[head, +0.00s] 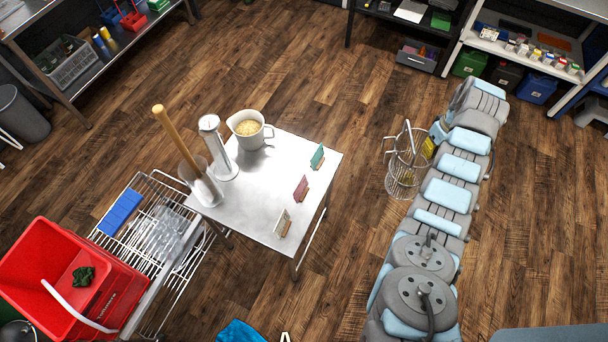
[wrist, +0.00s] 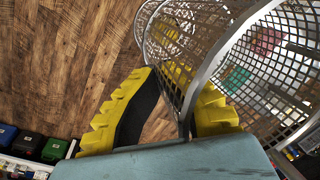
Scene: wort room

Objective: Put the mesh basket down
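The mesh basket (head: 398,180) is a round metal wire basket with a tall loop handle. In the head view it is in the air over open floor, right of the small steel table (head: 236,222). My gripper (head: 429,148) has yellow fingers and is at the basket's right side. In the wrist view the basket (wrist: 240,60) fills the upper right. The fingers (wrist: 184,118) close on its metal edge from both sides, one finger partly hidden behind the mesh.
The tabletop's middle is bare. A wire cart (head: 170,195) and red crate (head: 75,280) are at left.

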